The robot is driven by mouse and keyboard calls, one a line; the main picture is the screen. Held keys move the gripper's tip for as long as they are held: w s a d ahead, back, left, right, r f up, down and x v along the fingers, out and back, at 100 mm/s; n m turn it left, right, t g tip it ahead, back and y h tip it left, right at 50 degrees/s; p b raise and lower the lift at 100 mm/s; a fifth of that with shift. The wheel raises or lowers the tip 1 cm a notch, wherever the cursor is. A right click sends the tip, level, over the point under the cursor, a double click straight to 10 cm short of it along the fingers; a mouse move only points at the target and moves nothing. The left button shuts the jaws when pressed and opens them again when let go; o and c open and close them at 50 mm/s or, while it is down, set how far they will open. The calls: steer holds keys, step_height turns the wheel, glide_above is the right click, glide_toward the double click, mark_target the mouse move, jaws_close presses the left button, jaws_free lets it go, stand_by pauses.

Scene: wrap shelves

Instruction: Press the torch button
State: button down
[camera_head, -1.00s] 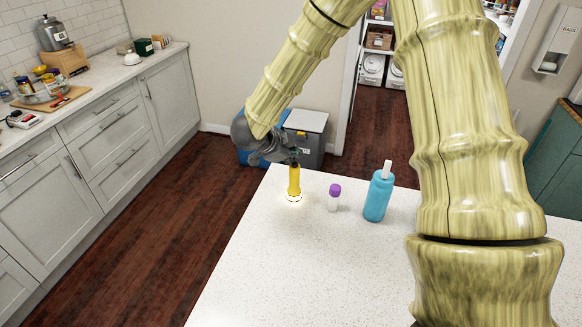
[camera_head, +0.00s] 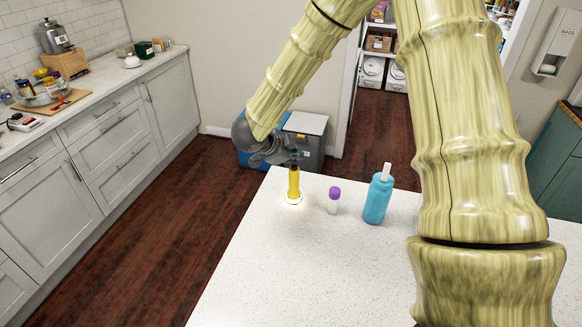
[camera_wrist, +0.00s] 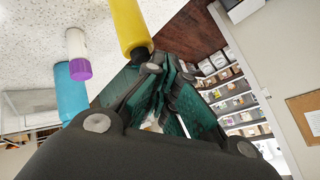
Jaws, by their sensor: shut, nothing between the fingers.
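The yellow torch (camera_head: 294,182) stands upright on the white counter (camera_head: 262,262), near its far left corner. A bright glow shows around its base on the counter. In the wrist view the yellow torch (camera_wrist: 128,24) has a dark end close to my fingers. My gripper (camera_head: 294,157) is shut and empty, with its fingertips at the torch's top. In the wrist view my gripper's green-black fingers (camera_wrist: 165,92) are together beside the dark end. I cannot tell whether they touch it. The torch button itself is not clearly visible.
A small white bottle with a purple cap (camera_head: 334,200) stands right of the torch, and a blue bottle (camera_head: 378,198) stands farther right. A grey-lidded bin (camera_head: 305,132) is on the floor beyond the counter. The counter's near part is clear.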

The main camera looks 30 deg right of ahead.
mark_target(296, 167)
steer(key=shift+s, duration=0.9)
steer(key=shift+s+r, duration=0.1)
steer(key=shift+r, duration=0.15)
steer(key=shift+w+r+p, duration=0.2)
steer(key=shift+p, duration=0.3)
steer(key=shift+w+f, duration=0.1)
steer(key=shift+w, duration=0.05)
steer(key=shift+r+p, duration=2.75)
steer(key=shift+r, duration=0.35)
